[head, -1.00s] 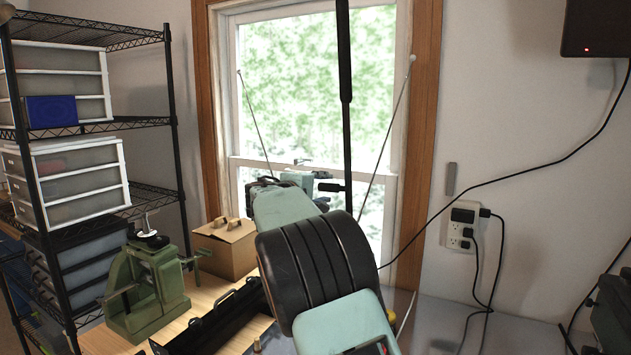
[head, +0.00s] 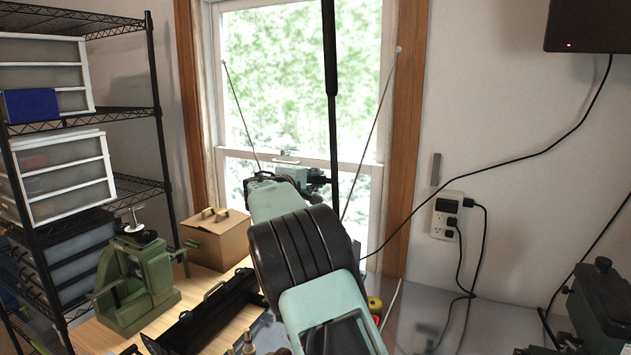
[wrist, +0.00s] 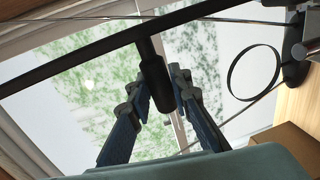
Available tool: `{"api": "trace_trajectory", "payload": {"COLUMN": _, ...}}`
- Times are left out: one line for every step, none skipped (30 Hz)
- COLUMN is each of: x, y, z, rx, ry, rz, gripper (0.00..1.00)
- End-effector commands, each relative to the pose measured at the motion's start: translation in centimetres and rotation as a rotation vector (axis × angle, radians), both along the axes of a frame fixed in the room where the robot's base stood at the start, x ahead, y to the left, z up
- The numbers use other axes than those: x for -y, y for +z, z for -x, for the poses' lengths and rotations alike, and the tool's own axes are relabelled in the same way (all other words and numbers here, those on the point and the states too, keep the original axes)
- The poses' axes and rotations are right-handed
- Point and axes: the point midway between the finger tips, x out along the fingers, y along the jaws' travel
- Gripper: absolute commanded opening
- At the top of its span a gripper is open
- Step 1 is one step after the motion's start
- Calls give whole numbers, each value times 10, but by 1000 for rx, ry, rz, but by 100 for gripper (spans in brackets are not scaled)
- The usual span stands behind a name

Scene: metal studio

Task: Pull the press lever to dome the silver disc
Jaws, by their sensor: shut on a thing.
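A long black lever bar (head: 329,60) stands upright in front of the window in the head view. In the wrist view the bar (wrist: 85,52) crosses the upper left on a slant. A short thick black handle (wrist: 153,76) sticks out from it. My gripper (wrist: 160,88) is shut on this handle, with one finger on each side. In the head view my gripper (head: 301,176) is beside the bar, partly hidden by my arm. I cannot make out the silver disc in either view.
A green bench press (head: 146,290) stands on the wooden bench at left, beside a black tray (head: 208,318) and a cardboard box (head: 222,240). A wire shelf (head: 159,120) stands at far left. Dark green machinery (head: 598,300) is at far right. A black ring (wrist: 254,72) shows in the wrist view.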

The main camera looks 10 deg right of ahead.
Motion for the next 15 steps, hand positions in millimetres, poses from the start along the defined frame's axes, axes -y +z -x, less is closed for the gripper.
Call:
{"api": "trace_trajectory", "payload": {"x": 0, "y": 0, "z": 0, "rx": 1, "ry": 0, "rz": -1, "gripper": 0}}
{"api": "trace_trajectory", "payload": {"x": 0, "y": 0, "z": 0, "rx": 1, "ry": 0, "rz": -1, "gripper": 0}}
{"api": "trace_trajectory", "payload": {"x": 0, "y": 0, "z": 0, "rx": 1, "ry": 0, "rz": -1, "gripper": 0}}
{"api": "trace_trajectory", "payload": {"x": -1, "y": 0, "z": 1, "rx": 1, "ry": 0, "rz": -1, "gripper": 0}}
{"api": "trace_trajectory", "payload": {"x": -1, "y": -1, "z": 1, "rx": 1, "ry": 1, "rz": -2, "gripper": 0}}
{"api": "trace_trajectory", "payload": {"x": -3, "y": -2, "z": 3, "rx": 1, "ry": 1, "rz": -2, "gripper": 0}}
{"api": "trace_trajectory", "payload": {"x": -4, "y": -3, "z": 5, "rx": 2, "ry": 2, "rz": -1, "gripper": 0}}
{"api": "trace_trajectory", "payload": {"x": -6, "y": -3, "z": 7, "rx": 3, "ry": 2, "rz": -2, "gripper": 0}}
{"api": "trace_trajectory", "payload": {"x": -9, "y": -5, "z": 10, "rx": 3, "ry": 3, "rz": -4, "gripper": 0}}
{"api": "trace_trajectory", "payload": {"x": -10, "y": -6, "z": 12, "rx": 3, "ry": 3, "rz": -4, "gripper": 0}}
{"api": "trace_trajectory", "payload": {"x": -11, "y": -6, "z": 15, "rx": 2, "ry": 2, "rz": -5, "gripper": 0}}
{"api": "trace_trajectory", "payload": {"x": -13, "y": -6, "z": 18, "rx": 3, "ry": 2, "rz": -6, "gripper": 0}}
{"api": "trace_trajectory", "payload": {"x": -15, "y": -7, "z": 20, "rx": 3, "ry": 2, "rz": -6, "gripper": 0}}
{"api": "trace_trajectory", "payload": {"x": -17, "y": -7, "z": 23, "rx": 2, "ry": 3, "rz": -5, "gripper": 0}}
{"api": "trace_trajectory", "payload": {"x": -19, "y": -7, "z": 26, "rx": 2, "ry": 3, "rz": -5, "gripper": 0}}
